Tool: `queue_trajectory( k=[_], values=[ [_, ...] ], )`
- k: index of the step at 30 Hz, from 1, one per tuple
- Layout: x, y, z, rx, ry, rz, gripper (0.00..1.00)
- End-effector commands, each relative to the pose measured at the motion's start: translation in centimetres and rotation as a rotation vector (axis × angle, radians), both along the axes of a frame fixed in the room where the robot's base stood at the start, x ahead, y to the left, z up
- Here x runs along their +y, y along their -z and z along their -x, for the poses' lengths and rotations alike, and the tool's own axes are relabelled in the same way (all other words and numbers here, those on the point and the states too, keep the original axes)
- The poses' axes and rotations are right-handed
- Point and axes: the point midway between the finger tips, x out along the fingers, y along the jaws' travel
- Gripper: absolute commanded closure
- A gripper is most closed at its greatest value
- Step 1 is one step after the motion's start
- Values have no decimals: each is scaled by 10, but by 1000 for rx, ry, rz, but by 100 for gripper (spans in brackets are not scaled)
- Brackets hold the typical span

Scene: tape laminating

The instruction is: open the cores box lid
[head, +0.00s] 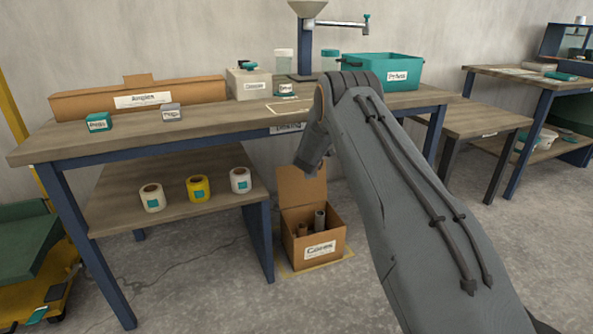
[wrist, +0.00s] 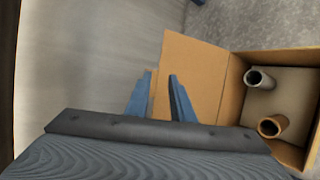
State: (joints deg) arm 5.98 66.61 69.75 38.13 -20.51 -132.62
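The cores box (head: 328,252) is a brown cardboard box with a "Cores" label, standing on the floor right of the lower shelf. Its lid (head: 301,187) stands up at the back, swung away from the opening. Tube cores show inside. In the wrist view the box (wrist: 236,100) is at the right with two cores, one grey (wrist: 260,79) and one brown (wrist: 272,126). The lid (wrist: 200,75) spreads to its left. My gripper (wrist: 160,75) has its two blue fingers apart, overlapping the lid's outer edge in the picture. I cannot tell whether they touch it.
A blue table leg (head: 262,240) stands close to the box's left. The floor in front is clear.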

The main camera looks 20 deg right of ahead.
Motion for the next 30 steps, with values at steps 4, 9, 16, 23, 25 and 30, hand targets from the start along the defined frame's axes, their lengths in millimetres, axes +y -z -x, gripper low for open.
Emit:
queue_trajectory(
  k=[4,9,16,23,25,30],
  values=[
    [13,-1,-2,0,-13,0,78],
    [15,-2,0,1,-14,0,78],
    [25,-18,24,2,-16,-1,78],
    [34,-35,52,1,-15,0,78],
    [37,-38,57,0,-16,0,78],
    [38,-39,62,0,-15,0,78]
  ],
)
